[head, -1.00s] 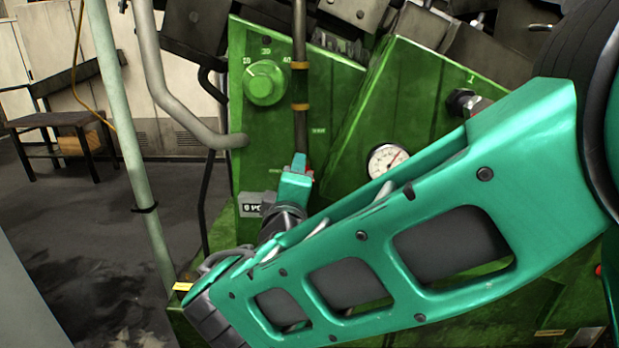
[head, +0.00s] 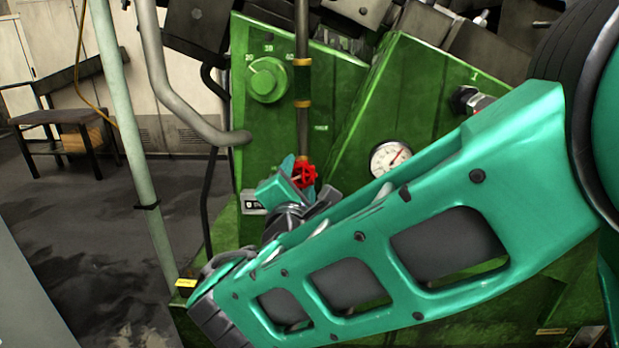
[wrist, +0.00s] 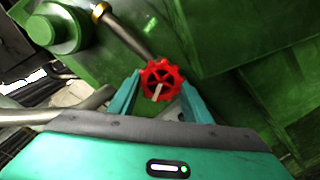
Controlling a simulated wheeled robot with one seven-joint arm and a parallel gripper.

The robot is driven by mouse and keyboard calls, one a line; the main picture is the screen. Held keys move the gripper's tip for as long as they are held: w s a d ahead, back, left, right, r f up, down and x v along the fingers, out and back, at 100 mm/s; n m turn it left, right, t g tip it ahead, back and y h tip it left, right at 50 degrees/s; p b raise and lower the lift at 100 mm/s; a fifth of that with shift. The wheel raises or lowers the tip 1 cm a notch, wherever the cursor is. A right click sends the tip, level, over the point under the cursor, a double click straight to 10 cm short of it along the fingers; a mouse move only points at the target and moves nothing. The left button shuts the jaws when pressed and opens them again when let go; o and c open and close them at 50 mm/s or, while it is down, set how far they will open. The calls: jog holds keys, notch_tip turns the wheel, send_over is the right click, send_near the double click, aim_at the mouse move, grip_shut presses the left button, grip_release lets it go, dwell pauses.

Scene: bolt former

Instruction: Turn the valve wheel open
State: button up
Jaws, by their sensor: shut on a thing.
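The red valve wheel (head: 304,173) sits at the lower end of a vertical pipe on the green machine. In the wrist view the wheel (wrist: 161,80) faces the camera, with spokes and a pale mark at its lower middle. My gripper (wrist: 160,84) has one teal finger on each side of the wheel and is shut on its rim. In the head view my gripper (head: 290,174) reaches the wheel from the lower left, tilted. My teal arm hides the area below and right of the wheel.
A green dial knob (head: 268,80) and a pressure gauge (head: 389,158) are on the machine near the wheel. A grey bent pipe (head: 178,105) and a pale green post (head: 122,120) stand to the left. A dark bench (head: 62,118) stands farther back on open floor.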

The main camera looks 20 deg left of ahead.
jog(key=shift+f+n, duration=0.3)
jog(key=shift+n, duration=0.3)
jog(key=shift+d, duration=0.1)
jog(key=o, duration=0.8)
jog(key=shift+r, duration=0.1)
jog(key=shift+s, duration=0.15)
jog(key=v, duration=1)
jog(key=shift+s, duration=0.1)
jog(key=shift+s, duration=0.1)
